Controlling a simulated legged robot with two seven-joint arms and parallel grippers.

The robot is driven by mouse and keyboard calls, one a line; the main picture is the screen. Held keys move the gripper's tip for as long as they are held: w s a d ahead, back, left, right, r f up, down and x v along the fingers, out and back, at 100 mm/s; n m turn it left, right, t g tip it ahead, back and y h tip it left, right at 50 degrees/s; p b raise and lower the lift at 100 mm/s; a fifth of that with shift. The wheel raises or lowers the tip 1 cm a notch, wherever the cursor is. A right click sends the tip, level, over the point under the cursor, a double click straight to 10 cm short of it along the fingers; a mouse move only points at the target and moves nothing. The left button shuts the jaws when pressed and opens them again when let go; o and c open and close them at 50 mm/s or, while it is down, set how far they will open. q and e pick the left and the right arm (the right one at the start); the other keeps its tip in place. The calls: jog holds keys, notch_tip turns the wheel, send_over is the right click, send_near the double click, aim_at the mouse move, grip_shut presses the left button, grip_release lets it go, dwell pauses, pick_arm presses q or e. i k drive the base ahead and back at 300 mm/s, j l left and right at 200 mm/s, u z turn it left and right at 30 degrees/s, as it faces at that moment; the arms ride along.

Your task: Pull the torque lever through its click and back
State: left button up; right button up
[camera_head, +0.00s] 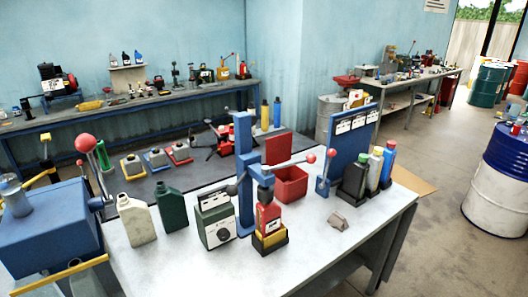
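A blue post (243,165) stands on the white-topped table, with a blue head (262,175) over a red bottle (268,217) on a yellow and black base (270,241). A grey lever (290,163) runs right from the head, roughly level, to a red ball knob (310,158). Just right of it, a short upright lever with a red ball (331,153) rises from a blue base (322,186). No label shows which is the torque lever. Neither of my grippers is in view.
A gauge box (215,219), green jug (171,209), cream jug (136,219) and red bin (290,185) stand nearby. Several bottles (375,168) are at the right. A blue tank (45,228) with a red-knobbed lever (86,143) fills the left.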

aim_at(311, 158)
jog(key=i+l, duration=0.1)
jog(key=l, duration=0.3)
jog(key=i+l, duration=0.1)
jog(key=l, duration=0.35)
jog(key=i+l+u, duration=0.1)
jog(key=l, duration=0.3)
jog(key=i, duration=0.65)
